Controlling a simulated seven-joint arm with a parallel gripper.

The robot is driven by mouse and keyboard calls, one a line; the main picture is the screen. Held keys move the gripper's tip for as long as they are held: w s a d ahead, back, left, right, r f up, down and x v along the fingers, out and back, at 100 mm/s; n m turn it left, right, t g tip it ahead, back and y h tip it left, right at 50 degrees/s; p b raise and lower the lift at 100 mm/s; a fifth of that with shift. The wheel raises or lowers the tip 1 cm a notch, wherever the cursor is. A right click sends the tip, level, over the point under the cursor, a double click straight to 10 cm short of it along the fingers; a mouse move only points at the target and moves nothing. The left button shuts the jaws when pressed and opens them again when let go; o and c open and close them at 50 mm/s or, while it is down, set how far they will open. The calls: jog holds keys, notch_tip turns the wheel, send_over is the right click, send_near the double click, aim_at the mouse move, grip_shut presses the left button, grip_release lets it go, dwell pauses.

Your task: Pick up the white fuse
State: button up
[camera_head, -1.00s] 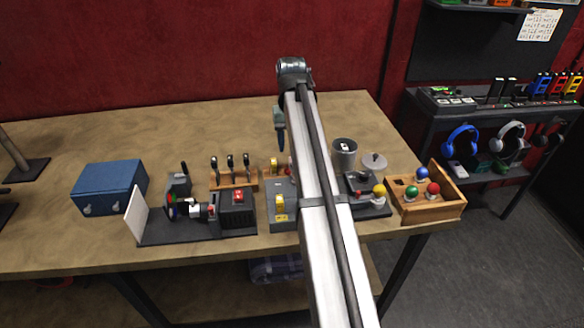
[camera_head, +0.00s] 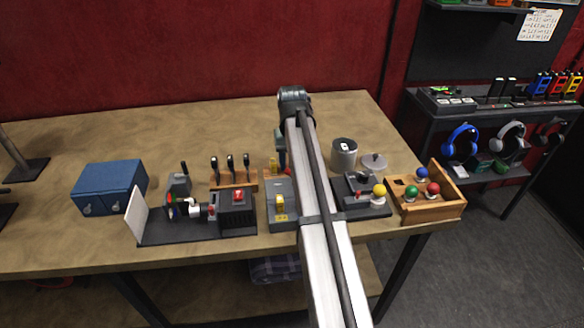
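I cannot pick out a white fuse with certainty. A small white piece (camera_head: 344,147) shows at the top of the grey canister (camera_head: 343,160), and I cannot tell what it is. A white part (camera_head: 209,212) also shows on the device with the red switch. My arm reaches over the table from the front, and my gripper (camera_head: 281,150) points down left of the arm, near the grey box (camera_head: 283,213) with yellow pieces. The arm hides most of my gripper, so its fingers and anything between them cannot be made out.
The wooden table (camera_head: 110,140) holds a blue cabinet (camera_head: 108,188), a rack of black-handled tools (camera_head: 232,178), a joystick unit (camera_head: 357,190) and a wooden tray (camera_head: 437,207) with coloured balls. The back of the table is clear. A dark shelf with headphones stands at the right.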

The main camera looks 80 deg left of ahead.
grip_shut()
dwell(0.3)
notch_tip(320, 180, up, 10)
dwell(0.6)
jog(key=w+d, duration=0.2)
jog(key=d, duration=0.6)
jog(key=w+d+f, duration=0.1)
jog(key=w+d, duration=0.2)
jog(key=d, duration=0.4)
jog(key=shift+w+d+f, duration=0.25)
jog(key=shift+d, duration=0.1)
